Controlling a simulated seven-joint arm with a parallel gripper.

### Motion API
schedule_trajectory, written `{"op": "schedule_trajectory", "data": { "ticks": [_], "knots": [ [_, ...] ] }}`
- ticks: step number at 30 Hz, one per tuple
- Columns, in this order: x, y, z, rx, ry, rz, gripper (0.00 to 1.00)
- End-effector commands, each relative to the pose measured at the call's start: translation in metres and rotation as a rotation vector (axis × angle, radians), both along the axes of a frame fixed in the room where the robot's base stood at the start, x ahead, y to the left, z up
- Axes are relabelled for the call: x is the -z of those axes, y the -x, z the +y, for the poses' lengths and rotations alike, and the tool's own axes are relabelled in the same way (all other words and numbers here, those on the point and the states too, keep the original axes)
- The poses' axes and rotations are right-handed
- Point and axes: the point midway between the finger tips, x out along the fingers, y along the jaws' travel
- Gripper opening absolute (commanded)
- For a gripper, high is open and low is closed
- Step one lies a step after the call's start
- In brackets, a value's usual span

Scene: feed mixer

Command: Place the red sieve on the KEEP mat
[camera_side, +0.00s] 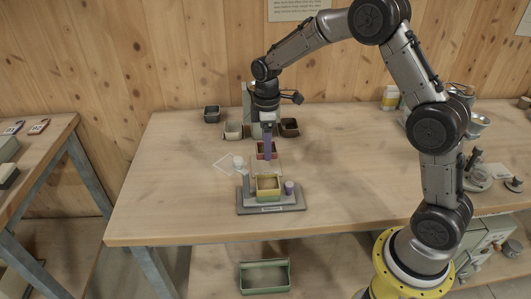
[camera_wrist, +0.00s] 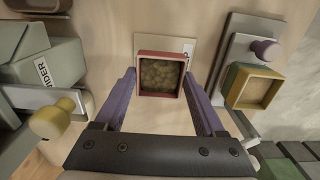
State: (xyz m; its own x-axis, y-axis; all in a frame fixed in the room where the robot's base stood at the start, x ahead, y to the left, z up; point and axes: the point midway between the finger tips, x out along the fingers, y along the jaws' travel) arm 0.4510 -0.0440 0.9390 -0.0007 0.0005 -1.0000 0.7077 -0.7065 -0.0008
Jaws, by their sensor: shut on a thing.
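The red sieve (camera_wrist: 160,56) is a small square red-rimmed box with lumpy brown contents, seen in the wrist view. My gripper (camera_wrist: 160,84) is shut on it, with one purple finger at each side. In the side view the sieve (camera_side: 262,157) shows below my gripper (camera_side: 267,156), close over the table, partly hidden by a finger. A pale mat (camera_wrist: 183,44) lies beyond the sieve in the wrist view. Its lettering is mostly covered, so I cannot read it. I cannot tell whether the sieve touches the mat or table.
A grey-based stand (camera_side: 245,208) with a yellow-green square sieve (camera_side: 268,187) and a purple knob (camera_side: 289,187) stands just in front. A white-outlined square (camera_side: 222,162) lies left. Small black (camera_side: 211,114), beige (camera_side: 233,130) and brown (camera_side: 289,127) bins stand behind. The table's left is clear.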

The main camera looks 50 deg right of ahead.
Motion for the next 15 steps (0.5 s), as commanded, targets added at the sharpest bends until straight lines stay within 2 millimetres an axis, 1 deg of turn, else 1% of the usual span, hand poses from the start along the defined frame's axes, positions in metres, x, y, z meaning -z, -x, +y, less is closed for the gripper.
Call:
{"op": "schedule_trajectory", "data": {
  "ticks": [3,6,9,15],
  "knots": [
    [0.010,-0.005,0.000,0.000,-0.001,0.002,0.16],
    [0.025,-0.004,0.000,0.000,-0.001,0.004,0.16],
    [0.035,-0.004,0.000,0.000,-0.001,0.001,0.16],
    [0.035,-0.004,0.000,0.000,0.000,-0.001,0.16]
  ]
}}
